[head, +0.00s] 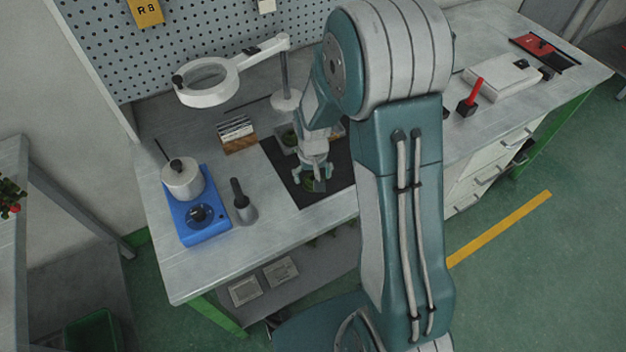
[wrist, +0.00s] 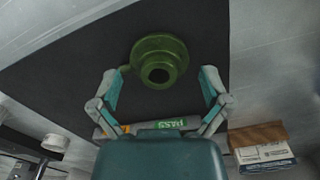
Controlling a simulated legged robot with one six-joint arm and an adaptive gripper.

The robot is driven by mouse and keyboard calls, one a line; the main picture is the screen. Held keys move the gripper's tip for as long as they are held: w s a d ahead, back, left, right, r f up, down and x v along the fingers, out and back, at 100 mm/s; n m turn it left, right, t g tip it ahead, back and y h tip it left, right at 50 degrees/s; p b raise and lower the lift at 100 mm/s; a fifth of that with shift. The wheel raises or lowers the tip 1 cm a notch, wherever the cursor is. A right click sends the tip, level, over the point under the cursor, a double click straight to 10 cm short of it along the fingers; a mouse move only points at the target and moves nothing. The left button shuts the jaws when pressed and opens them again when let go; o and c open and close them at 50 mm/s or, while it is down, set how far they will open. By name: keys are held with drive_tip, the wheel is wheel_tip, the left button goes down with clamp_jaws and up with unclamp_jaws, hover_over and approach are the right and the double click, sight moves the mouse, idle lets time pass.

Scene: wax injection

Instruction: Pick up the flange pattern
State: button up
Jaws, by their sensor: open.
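The flange pattern (wrist: 160,60) is a green round part with a wide rim and a raised hub with a dark hole. It lies on the black mat (wrist: 70,70) in the wrist view, centred just beyond my gripper (wrist: 160,88). My gripper is open, with one finger to each side and the space between them empty. In the head view my gripper (head: 313,180) is low over the black mat (head: 290,188) near the bench's front edge. A bit of green shows between the fingers there; most of the part is hidden.
A card box (head: 236,135) and a magnifier lamp (head: 208,82) are behind. A grey bar marked in green (wrist: 168,125) lies near my gripper.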

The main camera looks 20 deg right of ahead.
drive_tip(key=shift+f, duration=0.1)
drive_tip(key=shift+c, duration=0.3)
drive_tip(key=c, duration=1)
